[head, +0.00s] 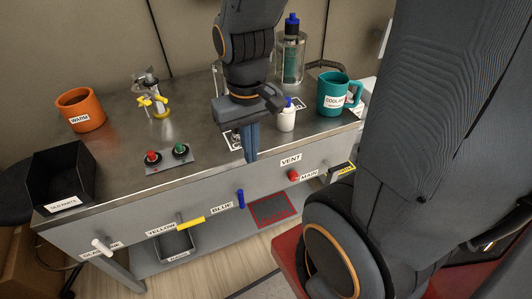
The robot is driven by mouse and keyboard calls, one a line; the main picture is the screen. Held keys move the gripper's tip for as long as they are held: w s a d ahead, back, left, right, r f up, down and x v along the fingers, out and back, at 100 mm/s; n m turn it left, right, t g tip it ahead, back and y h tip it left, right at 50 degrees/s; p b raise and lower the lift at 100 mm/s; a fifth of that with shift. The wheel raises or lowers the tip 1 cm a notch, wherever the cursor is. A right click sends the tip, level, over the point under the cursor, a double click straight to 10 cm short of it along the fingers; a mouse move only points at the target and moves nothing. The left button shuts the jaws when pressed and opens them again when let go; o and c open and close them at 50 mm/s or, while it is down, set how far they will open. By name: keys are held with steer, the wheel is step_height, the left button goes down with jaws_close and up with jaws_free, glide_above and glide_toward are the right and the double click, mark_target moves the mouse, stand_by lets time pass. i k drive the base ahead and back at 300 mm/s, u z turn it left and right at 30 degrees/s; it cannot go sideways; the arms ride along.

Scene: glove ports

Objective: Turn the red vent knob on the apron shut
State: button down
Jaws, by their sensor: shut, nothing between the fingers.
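The red vent knob (293,176) sits on the front apron (130,222) of the metal bench, below the "VENT" label (291,159) and left of the "MAIN" label (309,175). My gripper (250,158) points down near the bench's front edge, left of the knob and apart from it. Its fingers are shut with nothing held. The knob is in clear view, but it is too small to tell how it is turned.
A blue handle (240,198), a yellow handle (190,222) and a white handle (102,246) stick out from the apron. A teal mug (334,95), white bottle (287,119), orange mug (80,108) and black bin (62,176) stand on the bench. A red-outlined panel (272,209) lies below.

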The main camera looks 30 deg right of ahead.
mark_target(294, 175)
steer(key=u, duration=1.1)
steer(key=k, duration=0.85)
steer(key=z, duration=1.35)
steer(key=i, duration=0.5)
steer(key=u, duration=0.1)
